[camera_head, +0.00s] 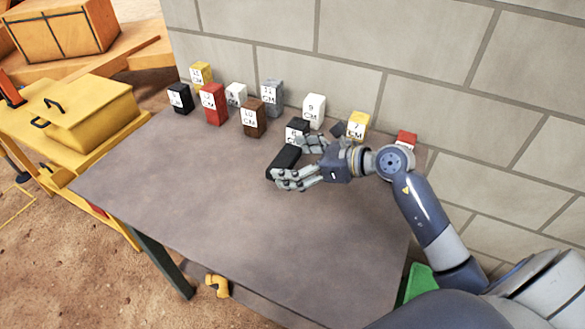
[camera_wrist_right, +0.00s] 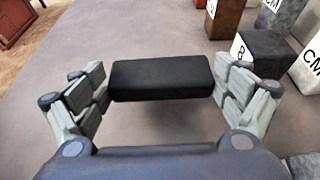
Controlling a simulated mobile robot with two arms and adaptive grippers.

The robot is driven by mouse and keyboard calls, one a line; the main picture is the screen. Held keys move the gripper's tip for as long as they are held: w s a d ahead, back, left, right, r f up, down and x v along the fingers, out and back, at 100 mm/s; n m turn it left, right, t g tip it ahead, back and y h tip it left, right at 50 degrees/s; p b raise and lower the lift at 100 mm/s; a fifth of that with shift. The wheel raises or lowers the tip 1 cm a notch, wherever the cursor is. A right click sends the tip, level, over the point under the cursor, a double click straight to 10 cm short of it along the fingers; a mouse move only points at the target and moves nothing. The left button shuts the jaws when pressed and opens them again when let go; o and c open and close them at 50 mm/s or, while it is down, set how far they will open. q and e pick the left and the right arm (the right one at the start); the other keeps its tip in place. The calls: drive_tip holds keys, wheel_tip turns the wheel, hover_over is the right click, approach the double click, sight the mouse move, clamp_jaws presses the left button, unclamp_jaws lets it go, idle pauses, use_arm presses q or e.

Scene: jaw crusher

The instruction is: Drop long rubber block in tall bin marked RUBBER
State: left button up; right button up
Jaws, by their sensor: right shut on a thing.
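The long rubber block (camera_head: 284,161) is black and rectangular. It lies between the fingers of my right gripper (camera_head: 289,163), above the middle of the table. In the right wrist view the block (camera_wrist_right: 160,78) spans the gap between the two finger sets, its ends against them, and my right gripper (camera_wrist_right: 163,86) is shut on it. A shadow lies below the block, and its height above the table is hard to tell. No bin marked RUBBER shows in either view. My left gripper is not in view.
The grey table (camera_head: 200,200) stands against a block wall (camera_head: 400,50). Several numbered blocks line its back, including a red one (camera_head: 214,104), a brown one (camera_head: 253,119) and a white one (camera_head: 314,110). The table's front and left are clear. A green object (camera_head: 418,283) shows beyond the right edge.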

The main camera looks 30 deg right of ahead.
drive_tip(key=shift+f, duration=1.65)
drive_tip(key=shift+s+f, duration=0.1)
drive_tip(key=shift+f, duration=0.05)
drive_tip(key=o, duration=0.9)
